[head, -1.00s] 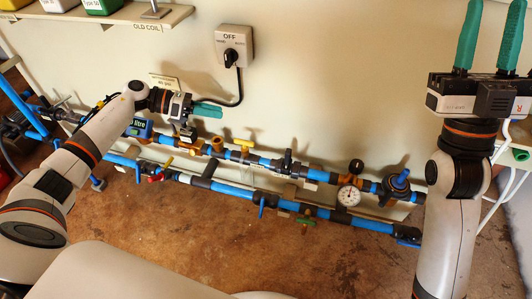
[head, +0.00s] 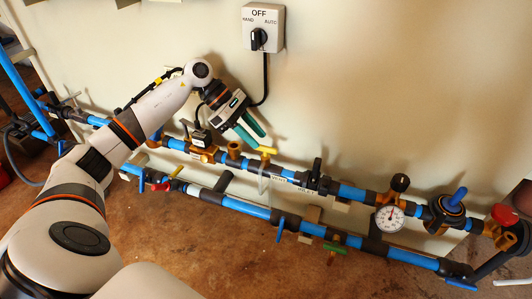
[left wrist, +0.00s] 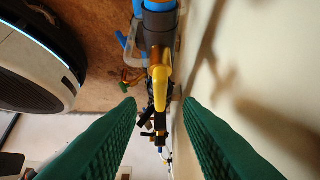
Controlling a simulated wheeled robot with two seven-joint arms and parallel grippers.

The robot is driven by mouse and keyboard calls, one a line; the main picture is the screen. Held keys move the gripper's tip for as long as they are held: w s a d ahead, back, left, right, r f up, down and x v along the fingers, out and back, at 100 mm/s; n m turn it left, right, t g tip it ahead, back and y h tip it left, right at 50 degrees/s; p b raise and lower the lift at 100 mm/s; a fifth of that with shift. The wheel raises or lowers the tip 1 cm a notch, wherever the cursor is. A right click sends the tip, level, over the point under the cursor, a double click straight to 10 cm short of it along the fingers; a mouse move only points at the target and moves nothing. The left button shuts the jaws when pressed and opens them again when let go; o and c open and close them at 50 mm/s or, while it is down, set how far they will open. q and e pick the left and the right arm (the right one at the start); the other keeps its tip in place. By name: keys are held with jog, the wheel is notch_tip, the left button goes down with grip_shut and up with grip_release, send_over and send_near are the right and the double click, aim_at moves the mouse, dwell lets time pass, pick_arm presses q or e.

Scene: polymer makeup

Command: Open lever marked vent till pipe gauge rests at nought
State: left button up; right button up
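The round white pipe gauge (head: 389,219) sits on the upper blue pipe run at the right. Its needle points roughly upward; its numbers are too small to read. A yellow lever (head: 267,151) stands on the same run left of the gauge; I cannot read whether it is marked vent. My left gripper (head: 255,137) has green fingers just above and left of this lever. In the left wrist view the fingers (left wrist: 160,105) are wide apart, with the yellow lever (left wrist: 161,88) in the gap between them, apparently untouched. My right gripper is out of view.
A switch box (head: 263,27) set to OFF hangs on the wall with a black cable. The lower pipe carries a red lever (head: 158,187), a blue lever (head: 281,229) and a green lever (head: 334,248). A black handle (head: 317,166) stands between the yellow lever and gauge. Wall lies close behind.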

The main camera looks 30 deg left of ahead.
aim_at(265, 146)
pick_arm(q)
jog(key=shift+b+x, duration=0.8)
jog(key=shift+x, duration=1.55)
grip_shut()
